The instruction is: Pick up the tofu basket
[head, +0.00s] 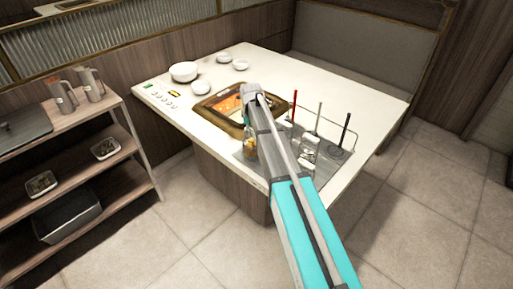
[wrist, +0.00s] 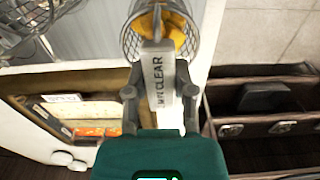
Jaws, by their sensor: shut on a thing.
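A wire basket (wrist: 160,27) with yellow contents shows at the top of the wrist view. My gripper (wrist: 158,97) is shut on this handle, one finger on each side. In the head view the basket with yellow contents (head: 249,142) hangs just left of my arm, near the table's front edge. My arm hides part of it and the gripper's fingers there. I cannot tell whether the basket touches the surface below.
A brown-framed pot with orange broth (head: 221,102) is set in the white table (head: 365,88). Baskets with red (head: 294,105), white (head: 318,118) and black (head: 345,128) handles stand right of my arm. White bowls (head: 184,72) are at the back. A shelf cart (head: 85,170) stands left.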

